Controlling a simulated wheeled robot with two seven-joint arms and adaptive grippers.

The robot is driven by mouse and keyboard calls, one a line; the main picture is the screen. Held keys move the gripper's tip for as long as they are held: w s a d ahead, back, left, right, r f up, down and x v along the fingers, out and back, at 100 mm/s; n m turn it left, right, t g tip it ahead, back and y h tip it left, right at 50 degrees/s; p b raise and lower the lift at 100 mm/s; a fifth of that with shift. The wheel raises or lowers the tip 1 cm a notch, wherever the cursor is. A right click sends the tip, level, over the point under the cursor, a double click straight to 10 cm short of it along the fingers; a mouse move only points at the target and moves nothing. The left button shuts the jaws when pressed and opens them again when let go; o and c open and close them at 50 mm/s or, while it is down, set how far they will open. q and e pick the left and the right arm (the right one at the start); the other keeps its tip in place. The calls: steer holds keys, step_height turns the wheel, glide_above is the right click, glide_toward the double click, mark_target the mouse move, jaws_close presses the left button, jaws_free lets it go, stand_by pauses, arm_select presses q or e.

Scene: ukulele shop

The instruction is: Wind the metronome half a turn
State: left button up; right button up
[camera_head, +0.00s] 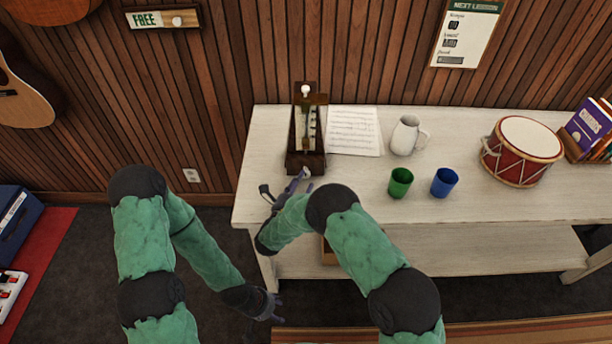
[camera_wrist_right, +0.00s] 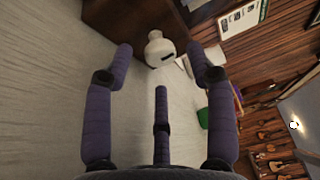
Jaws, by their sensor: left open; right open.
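The metronome (camera_head: 307,160) stands upright on the left end of the white table, a dark wooden body with a tall pendulum rod. Its pale winding key (camera_head: 306,173) sticks out low at the front. In the right wrist view the white key (camera_wrist_right: 156,46) shows against the brown body (camera_wrist_right: 118,18), with a dark slot in it. My right gripper (camera_head: 286,190) is open, just in front of the key. My left gripper (camera_head: 275,304) is open and empty, low in front of the table.
Sheet music (camera_head: 354,131) lies right of the metronome. A white jug (camera_head: 406,135), a green cup (camera_head: 401,184), a blue cup (camera_head: 444,183) and a red drum (camera_head: 519,151) stand further right. The wooden wall is close behind. The table's front left is bare (camera_head: 253,190).

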steer(key=shift+x, duration=1.1)
jaws_close()
steer(key=shift+m, duration=0.3)
steer(key=m+g, duration=0.1)
steer(key=m, duration=0.2)
steer(key=shift+r+y, duration=0.15)
steer(key=shift+y, duration=0.25)
steer(key=shift+d+m+g+y, duration=0.1)
steer(key=shift+m+g+y, duration=0.45)
steer(key=shift+m, duration=0.45)
